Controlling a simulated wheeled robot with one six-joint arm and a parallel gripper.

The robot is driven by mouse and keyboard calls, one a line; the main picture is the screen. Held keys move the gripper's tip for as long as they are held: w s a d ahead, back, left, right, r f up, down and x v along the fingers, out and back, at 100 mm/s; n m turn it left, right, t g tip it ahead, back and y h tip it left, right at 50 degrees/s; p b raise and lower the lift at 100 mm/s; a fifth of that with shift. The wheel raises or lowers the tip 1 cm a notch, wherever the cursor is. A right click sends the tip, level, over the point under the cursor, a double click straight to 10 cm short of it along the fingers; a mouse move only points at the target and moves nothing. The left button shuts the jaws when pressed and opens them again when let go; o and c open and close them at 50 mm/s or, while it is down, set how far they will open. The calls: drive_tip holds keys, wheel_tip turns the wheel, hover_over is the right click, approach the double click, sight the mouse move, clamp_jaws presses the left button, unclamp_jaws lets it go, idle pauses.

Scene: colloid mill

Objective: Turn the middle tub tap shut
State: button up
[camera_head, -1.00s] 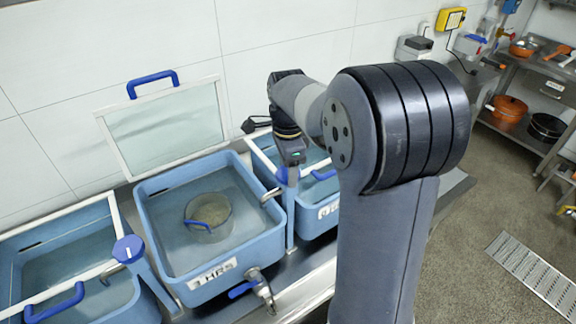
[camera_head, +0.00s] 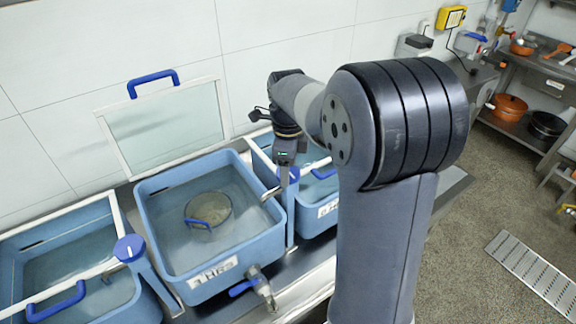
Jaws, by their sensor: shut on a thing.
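The middle tub (camera_head: 150,215) is light blue, with water in it and its glass lid (camera_head: 165,128) raised against the wall. Its tap is a blue knob (camera_head: 290,175) on a post (camera_head: 291,215) at the tub's right side. A metal spout (camera_head: 270,194) reaches from there over the tub's rim. My gripper (camera_head: 284,170) points down at this knob and is shut on it. The fingers and wrist hide part of the knob, so its turn angle is hard to read. Whether water runs from the spout cannot be told.
A similar blue knob (camera_head: 129,247) tops the post beside the left tub (camera_head: 100,308). The right tub (camera_head: 318,222) lies close behind the post. A blue-handled drain valve (camera_head: 243,287) sticks out at the middle tub's front. A round strainer (camera_head: 209,212) sits in the water.

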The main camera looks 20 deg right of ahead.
drive_tip(key=o, duration=1)
wheel_tip(320, 180, up, 11)
drive_tip(key=shift+f+b, duration=0.1)
drive_tip(key=shift+b, duration=0.6)
wheel_tip(320, 180, down, 10)
drive_tip(key=shift+f+p, duration=0.25)
drive_tip(key=shift+p, duration=0.45)
drive_tip(key=shift+f, duration=0.2)
drive_tip(key=shift+n, duration=0.3)
